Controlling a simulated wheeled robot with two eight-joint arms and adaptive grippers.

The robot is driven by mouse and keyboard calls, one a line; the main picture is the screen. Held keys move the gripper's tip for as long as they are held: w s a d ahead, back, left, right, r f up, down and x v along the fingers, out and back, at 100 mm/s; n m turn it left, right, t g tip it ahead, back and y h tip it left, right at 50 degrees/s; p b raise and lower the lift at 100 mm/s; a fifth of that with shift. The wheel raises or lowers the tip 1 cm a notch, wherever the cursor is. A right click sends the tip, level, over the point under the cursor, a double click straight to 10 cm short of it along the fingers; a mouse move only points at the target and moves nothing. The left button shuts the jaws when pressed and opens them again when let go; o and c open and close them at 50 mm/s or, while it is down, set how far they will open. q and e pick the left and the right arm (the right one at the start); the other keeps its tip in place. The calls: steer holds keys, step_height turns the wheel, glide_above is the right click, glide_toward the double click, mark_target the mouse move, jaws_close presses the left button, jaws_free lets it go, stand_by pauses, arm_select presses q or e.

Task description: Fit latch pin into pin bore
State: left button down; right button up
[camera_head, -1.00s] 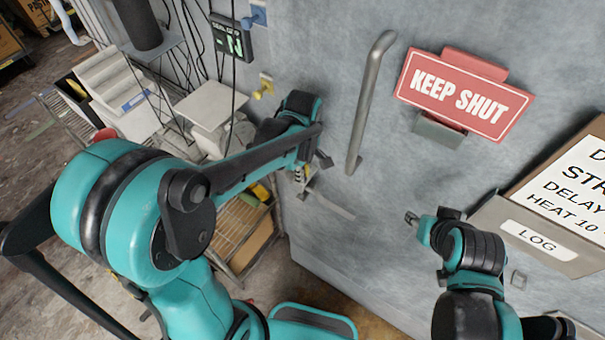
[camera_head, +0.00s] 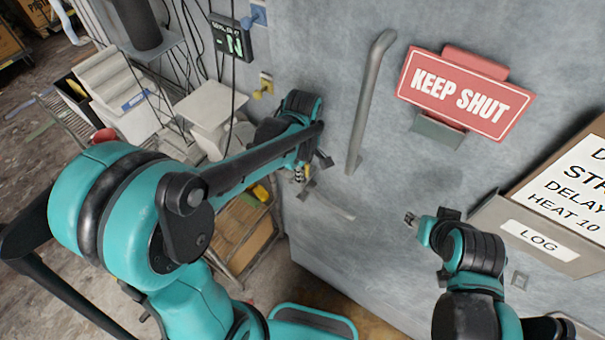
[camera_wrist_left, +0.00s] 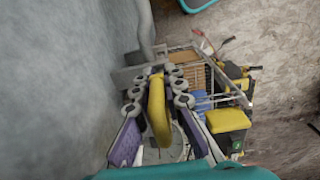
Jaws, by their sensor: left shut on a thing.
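My left gripper (camera_head: 307,168) is low beside the grey door's handle, its fingers partly hidden by my forearm. In the left wrist view its purple-padded fingers (camera_wrist_left: 158,98) are shut on a long yellow piece (camera_wrist_left: 158,112), which I take to be the latch pin. The pin's far end is close to a grey metal bracket (camera_wrist_left: 128,76) on the door; the bracket also shows in the head view (camera_head: 308,190). I cannot see the bore or whether the pin is in it. My right gripper (camera_head: 411,219) is apart, in front of the door; its jaws are too small to read.
A vertical door handle (camera_head: 366,105) stands right of the left gripper. A red KEEP SHUT sign (camera_head: 467,93) and a LOG holder (camera_head: 538,242) are further right. A cart with shelves (camera_head: 243,235) stands left of the door edge.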

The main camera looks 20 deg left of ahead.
steer(key=shift+f+b, duration=0.55)
stand_by(3.4)
steer(key=shift+r, duration=0.15)
steer(key=shift+f+b, duration=0.45)
steer(key=shift+f, duration=0.15)
stand_by(2.0)
steer(key=shift+r, duration=0.15)
steer(key=shift+r+p, duration=0.15)
steer(key=shift+p, duration=0.15)
stand_by(0.8)
